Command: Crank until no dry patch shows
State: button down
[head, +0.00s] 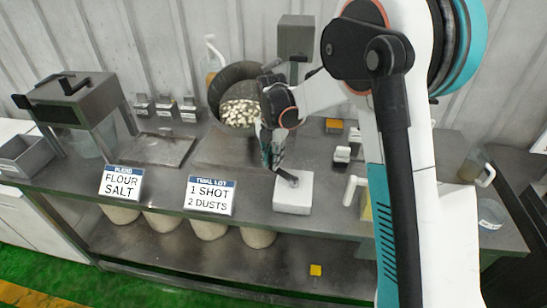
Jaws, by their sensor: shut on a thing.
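My gripper (273,163) reaches down beside a white block (292,196) at the front middle of the bench. A dark crank arm (289,178) lies on the block's top, and its upper left end meets my fingertips. My gripper is shut on the crank's handle, which the fingers mostly hide. Behind my gripper, a dark round drum (228,75) is tilted with its mouth toward me. Pale pieces (240,112) lie in its lower part. My wrist covers the drum's right edge. The pieces are too small to tell wet from dry.
Signs reading "BLEND FLOUR SALT" (121,183) and "TRIAL LOT 1 SHOT 2 DUSTS" (212,195) stand along the front edge. A grey hopper frame (75,97) is at left. A jug (475,168) stands at right. My arm hides much of the right side.

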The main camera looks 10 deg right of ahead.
jog(key=shift+a, duration=0.1)
jog(key=c, duration=1.4)
grip_release()
notch_tip(320, 180, up, 12)
